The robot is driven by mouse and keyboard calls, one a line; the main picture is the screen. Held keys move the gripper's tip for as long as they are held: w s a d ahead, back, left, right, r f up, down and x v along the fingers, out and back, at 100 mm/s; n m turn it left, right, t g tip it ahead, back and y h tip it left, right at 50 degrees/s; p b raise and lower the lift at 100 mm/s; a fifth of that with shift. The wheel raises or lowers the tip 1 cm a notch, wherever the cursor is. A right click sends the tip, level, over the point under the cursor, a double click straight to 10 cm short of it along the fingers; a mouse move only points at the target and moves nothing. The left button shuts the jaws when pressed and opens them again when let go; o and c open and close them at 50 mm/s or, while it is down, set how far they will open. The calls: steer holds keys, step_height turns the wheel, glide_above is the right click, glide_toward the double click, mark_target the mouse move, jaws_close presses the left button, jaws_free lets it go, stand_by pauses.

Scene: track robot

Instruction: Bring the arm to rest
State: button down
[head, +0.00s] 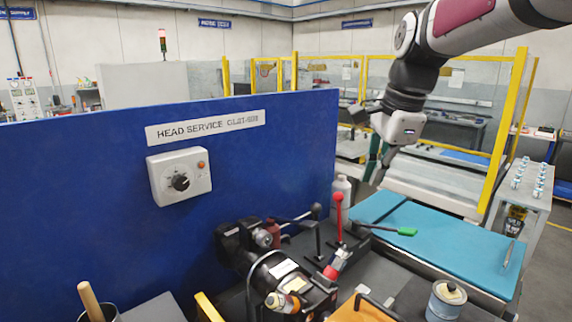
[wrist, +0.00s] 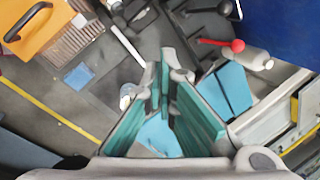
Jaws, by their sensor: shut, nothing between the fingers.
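My arm reaches in from the upper right in the head view and hangs down with a bend. My gripper (head: 373,178) is at its end, in the air above the far part of the workbench, right of the blue panel. In the wrist view the teal-padded fingers of my gripper (wrist: 164,72) come together at their tips, shut and with nothing between them. The fingers appear clear of the bench and its objects.
A blue panel (head: 90,190) with a dial box (head: 180,178) stands left. A red-knobbed lever (head: 338,215) and a white bottle (head: 342,186) stand near below my gripper. A turquoise mat (head: 450,240) carries a green-handled tool (head: 405,231). A tin (head: 446,300) stands in front.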

steer(key=s+d+f+n+t, duration=0.1)
steer(key=s+f+n, duration=0.2)
steer(key=s+n, duration=0.5)
steer(key=s+d+f+n+t+h, duration=0.1)
steer(key=s+f+n, duration=0.3)
steer(key=s, duration=1.3)
steer(key=n, duration=0.4)
steer(key=shift+s+f+n, duration=0.25)
steer(key=shift+s+n, duration=0.05)
steer(key=c, duration=2.4)
jaws_free()
